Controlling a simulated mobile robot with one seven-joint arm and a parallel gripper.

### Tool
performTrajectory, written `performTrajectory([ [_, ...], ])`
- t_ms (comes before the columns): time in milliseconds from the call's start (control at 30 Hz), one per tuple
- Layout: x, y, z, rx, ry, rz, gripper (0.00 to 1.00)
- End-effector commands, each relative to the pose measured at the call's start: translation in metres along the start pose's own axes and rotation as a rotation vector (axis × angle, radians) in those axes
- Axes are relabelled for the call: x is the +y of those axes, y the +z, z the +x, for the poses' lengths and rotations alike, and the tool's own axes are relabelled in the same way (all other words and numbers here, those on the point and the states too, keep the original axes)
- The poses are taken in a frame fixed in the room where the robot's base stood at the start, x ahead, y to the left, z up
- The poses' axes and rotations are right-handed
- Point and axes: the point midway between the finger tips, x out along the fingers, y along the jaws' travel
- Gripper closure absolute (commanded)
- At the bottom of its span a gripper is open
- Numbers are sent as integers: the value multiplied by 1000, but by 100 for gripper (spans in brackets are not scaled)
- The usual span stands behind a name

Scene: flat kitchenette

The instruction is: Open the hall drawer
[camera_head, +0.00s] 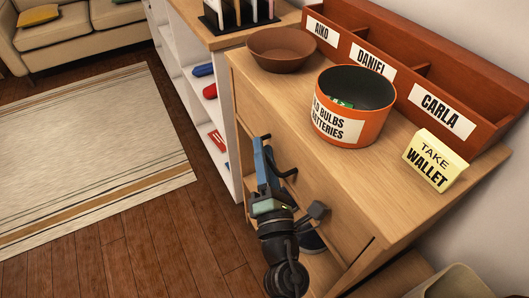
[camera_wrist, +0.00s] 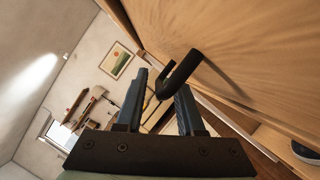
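The hall drawer's wooden front (camera_head: 319,192) is on the cabinet's left-facing side below the top and looks closed. It also fills the upper right of the wrist view (camera_wrist: 232,42). A dark curved handle (camera_wrist: 181,70) stands out from it; part of it also shows beside my fingers in the head view (camera_head: 287,172). My gripper (camera_head: 263,150) is at the handle. In the wrist view my gripper (camera_wrist: 160,92) has its fingers apart, and the handle's bent end reaches into the gap between them. I cannot tell whether a finger touches it.
On the cabinet top stand a brown bowl (camera_head: 281,49), an orange labelled tub (camera_head: 343,137), a red-brown name organizer (camera_head: 483,92) and a yellow wallet sign (camera_head: 435,160). A white shelf (camera_head: 184,78) stands to the left. Open floor (camera_head: 150,245) lies left of the cabinet.

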Motion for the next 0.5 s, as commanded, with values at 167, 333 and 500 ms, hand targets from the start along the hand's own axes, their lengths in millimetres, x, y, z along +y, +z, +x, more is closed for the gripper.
performTrajectory([
  [167,0,0,0,0,0,0,97],
  [333,0,0,0,0,0,0,100],
  [500,0,0,0,0,0,0,100],
])
